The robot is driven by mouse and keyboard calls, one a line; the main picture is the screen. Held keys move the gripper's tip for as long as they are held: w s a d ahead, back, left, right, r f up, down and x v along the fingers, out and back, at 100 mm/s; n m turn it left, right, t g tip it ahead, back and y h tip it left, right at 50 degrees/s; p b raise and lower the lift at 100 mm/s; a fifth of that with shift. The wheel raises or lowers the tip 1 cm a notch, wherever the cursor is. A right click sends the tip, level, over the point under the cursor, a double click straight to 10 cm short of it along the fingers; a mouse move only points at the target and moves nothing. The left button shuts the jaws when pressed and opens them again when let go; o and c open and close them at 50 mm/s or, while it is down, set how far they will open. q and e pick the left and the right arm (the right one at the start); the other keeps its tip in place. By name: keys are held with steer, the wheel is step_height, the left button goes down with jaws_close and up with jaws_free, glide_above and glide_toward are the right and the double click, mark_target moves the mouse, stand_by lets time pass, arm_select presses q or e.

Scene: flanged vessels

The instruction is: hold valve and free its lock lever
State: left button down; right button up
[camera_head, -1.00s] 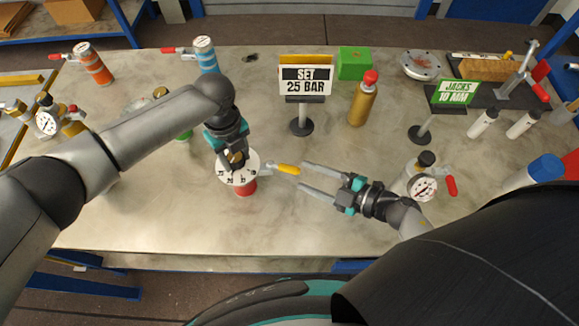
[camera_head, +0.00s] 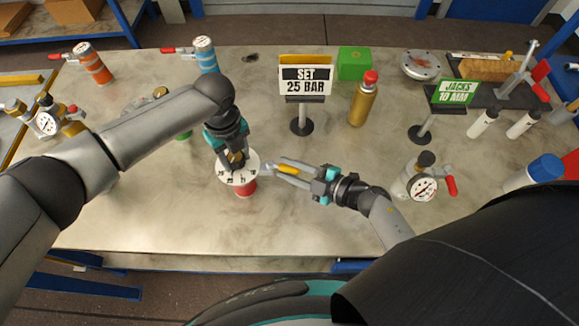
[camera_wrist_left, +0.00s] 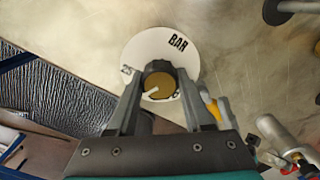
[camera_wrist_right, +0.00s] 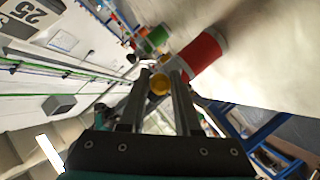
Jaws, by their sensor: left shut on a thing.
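The valve has a red body (camera_head: 245,189), a white dial (camera_head: 225,178) with numbers, and a brass knob (camera_head: 236,158) on top. My left gripper (camera_head: 235,160) is shut on the knob from above; the left wrist view shows the knob (camera_wrist_left: 160,80) between its fingers over the dial (camera_wrist_left: 140,48). The yellow-handled lock lever (camera_head: 287,168) sticks out to the right of the valve. My right gripper (camera_head: 280,171) is open, with its fingers on either side of the lever. In the right wrist view, the lever's yellow end (camera_wrist_right: 160,84) shows between the fingers; contact cannot be told.
A sign (camera_head: 304,80) reading "SET 25 BAR" stands behind the valve. A gold bottle (camera_head: 362,104), a green box (camera_head: 354,63) and a gauge valve (camera_head: 422,188) stand further right. The table in front of the valve is clear.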

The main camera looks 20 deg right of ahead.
jaws_close()
stand_by(1.0)
